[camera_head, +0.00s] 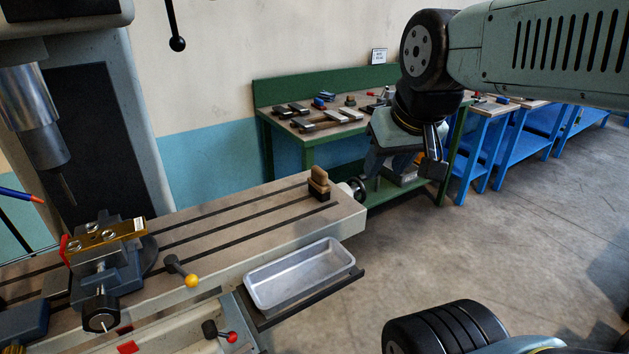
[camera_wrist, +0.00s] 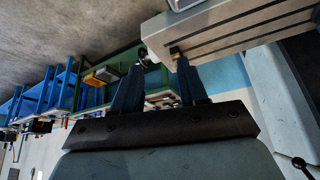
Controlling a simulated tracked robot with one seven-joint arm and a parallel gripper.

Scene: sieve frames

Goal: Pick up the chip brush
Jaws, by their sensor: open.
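The chip brush (camera_head: 318,184) has a tan wooden body and dark bristles. It stands upright, bristles down, near the right end of the milling machine table (camera_head: 245,215). My gripper (camera_head: 405,172) hangs in the air to the right of the table end, apart from the brush. Its jaws are open with nothing seen between them. In the wrist view my gripper (camera_wrist: 158,70) shows both dark fingers spread. A small brown piece that looks like the brush (camera_wrist: 175,51) shows just beyond the right fingertip, partly hidden.
A metal tray (camera_head: 302,275) sits in front of the table. A handwheel (camera_head: 353,189) sticks out at the table end, close to my gripper. A vise (camera_head: 108,262) holds a brass-coloured part at left. A green workbench (camera_head: 290,137) with tools stands behind.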

